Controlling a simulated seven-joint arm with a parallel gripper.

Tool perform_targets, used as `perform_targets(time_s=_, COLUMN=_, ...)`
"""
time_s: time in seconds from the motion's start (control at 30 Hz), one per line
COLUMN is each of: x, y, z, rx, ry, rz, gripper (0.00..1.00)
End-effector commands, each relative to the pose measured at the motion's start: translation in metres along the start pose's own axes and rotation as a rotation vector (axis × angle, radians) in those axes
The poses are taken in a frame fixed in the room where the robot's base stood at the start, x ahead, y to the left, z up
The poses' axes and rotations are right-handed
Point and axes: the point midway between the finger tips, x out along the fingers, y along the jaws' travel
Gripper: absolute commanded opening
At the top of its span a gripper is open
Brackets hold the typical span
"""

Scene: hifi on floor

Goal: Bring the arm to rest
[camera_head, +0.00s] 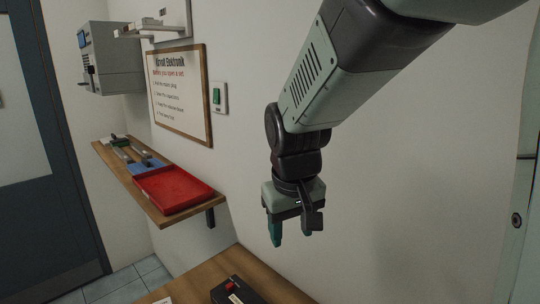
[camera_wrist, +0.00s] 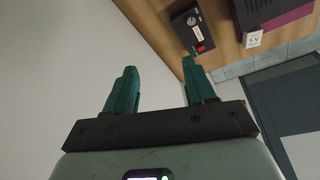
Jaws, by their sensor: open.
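My gripper (camera_head: 290,232) hangs from the arm at the middle of the head view, pointing down, in front of the white wall. It is above the wooden surface at the bottom of that view and apart from it. In the wrist view my gripper (camera_wrist: 155,85) shows two green fingers spread apart with nothing between them. My arm comes in from the top right of the head view.
A black box with a red switch (camera_head: 236,291) sits on the wooden surface (camera_head: 200,277); it also shows in the wrist view (camera_wrist: 192,30). A wall shelf (camera_head: 132,177) holds a red tray (camera_head: 172,190). A framed sign (camera_head: 180,95) and a green switch (camera_head: 218,97) are on the wall.

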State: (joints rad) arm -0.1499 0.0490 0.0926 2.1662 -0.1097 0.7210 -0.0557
Motion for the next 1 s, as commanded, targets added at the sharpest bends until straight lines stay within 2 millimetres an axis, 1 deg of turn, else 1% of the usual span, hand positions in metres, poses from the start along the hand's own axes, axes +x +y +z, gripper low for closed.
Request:
perform_targets(time_s=0.03, x=-0.023, y=0.007, z=0.014, rx=0.034, ry=0.032, rz=0.012, gripper=0.55)
perform_targets(time_s=0.1, x=-0.047, y=0.013, z=0.033, rx=0.080, ry=0.066, rz=0.024, gripper=0.55)
perform_targets(time_s=0.17, x=-0.065, y=0.017, z=0.051, rx=0.120, ry=0.096, rz=0.030, gripper=0.55)
perform_targets(time_s=0.2, x=-0.076, y=0.019, z=0.063, rx=0.145, ry=0.116, rz=0.034, gripper=0.55)
perform_targets(time_s=0.27, x=-0.091, y=0.021, z=0.082, rx=0.185, ry=0.147, rz=0.038, gripper=0.55)
perform_targets(time_s=0.3, x=-0.099, y=0.022, z=0.095, rx=0.209, ry=0.165, rz=0.040, gripper=0.55)
perform_targets(time_s=0.4, x=-0.114, y=0.021, z=0.122, rx=0.261, ry=0.209, rz=0.040, gripper=0.55)
perform_targets(time_s=0.5, x=-0.122, y=0.019, z=0.143, rx=0.301, ry=0.244, rz=0.038, gripper=0.55)
perform_targets(time_s=0.63, x=-0.127, y=0.017, z=0.159, rx=0.329, ry=0.268, rz=0.034, gripper=0.55)
perform_targets(time_s=0.77, x=-0.128, y=0.016, z=0.163, rx=0.338, ry=0.275, rz=0.032, gripper=0.55)
perform_targets(time_s=1.0, x=-0.128, y=0.016, z=0.163, rx=0.337, ry=0.274, rz=0.033, gripper=0.55)
